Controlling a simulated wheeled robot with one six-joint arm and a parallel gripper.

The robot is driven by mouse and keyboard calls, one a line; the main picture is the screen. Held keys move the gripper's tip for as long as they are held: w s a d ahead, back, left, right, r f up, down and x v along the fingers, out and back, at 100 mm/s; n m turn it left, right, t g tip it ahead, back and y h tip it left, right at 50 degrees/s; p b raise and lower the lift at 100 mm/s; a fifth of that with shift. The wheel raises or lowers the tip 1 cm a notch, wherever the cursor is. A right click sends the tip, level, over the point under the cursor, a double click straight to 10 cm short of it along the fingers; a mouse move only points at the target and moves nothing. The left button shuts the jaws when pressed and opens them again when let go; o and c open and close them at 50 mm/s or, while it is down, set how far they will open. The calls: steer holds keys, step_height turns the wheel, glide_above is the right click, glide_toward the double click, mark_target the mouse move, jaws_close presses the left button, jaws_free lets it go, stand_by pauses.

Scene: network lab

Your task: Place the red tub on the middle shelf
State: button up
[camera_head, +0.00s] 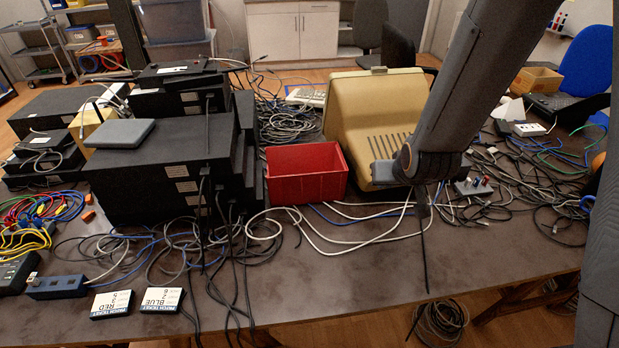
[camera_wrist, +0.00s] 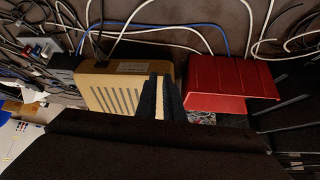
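The red tub (camera_head: 305,174) stands upright on the cluttered table, between a stack of black network boxes and a beige case; its inside looks empty. It also shows in the wrist view (camera_wrist: 222,80), right of the fingers. My gripper (camera_head: 420,205) hangs right of the tub, in front of the beige case and apart from the tub. In the wrist view, its two dark fingers (camera_wrist: 160,98) have a narrow gap with nothing held between them. Shelving (camera_head: 105,47) with bins stands at the back left, beside a metal cart (camera_head: 43,52); I cannot tell which middle shelf is meant.
The black network boxes (camera_head: 160,175) rise left of the tub. The beige case (camera_head: 372,110) is close on its right. Loose white cables (camera_head: 330,235) lie before the tub. The front table strip (camera_head: 330,290) is mostly bare, with ticket cards (camera_head: 160,300) at left.

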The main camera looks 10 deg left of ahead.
mark_target(342, 158)
steer(key=w+a+f+t+p, duration=0.1)
steer(key=w+a+f, duration=0.1)
steer(key=w+a, duration=0.2)
steer(key=w+a+f+n+t+y+p, duration=0.1)
steer(key=w+a+f+t, duration=0.1)
steer(key=w, duration=0.5)
steer(key=w+a+f+t+y+p, duration=0.1)
steer(key=w+a+f, duration=0.1)
steer(key=w+a, duration=0.3)
steer(key=shift+w+a+f+t, duration=0.2)
steer(key=shift+a+t, duration=0.1)
steer(key=shift+t, duration=0.1)
steer(key=shift+s, duration=0.1)
jaws_close()
stand_by(0.7)
steer(key=shift+r, duration=0.2)
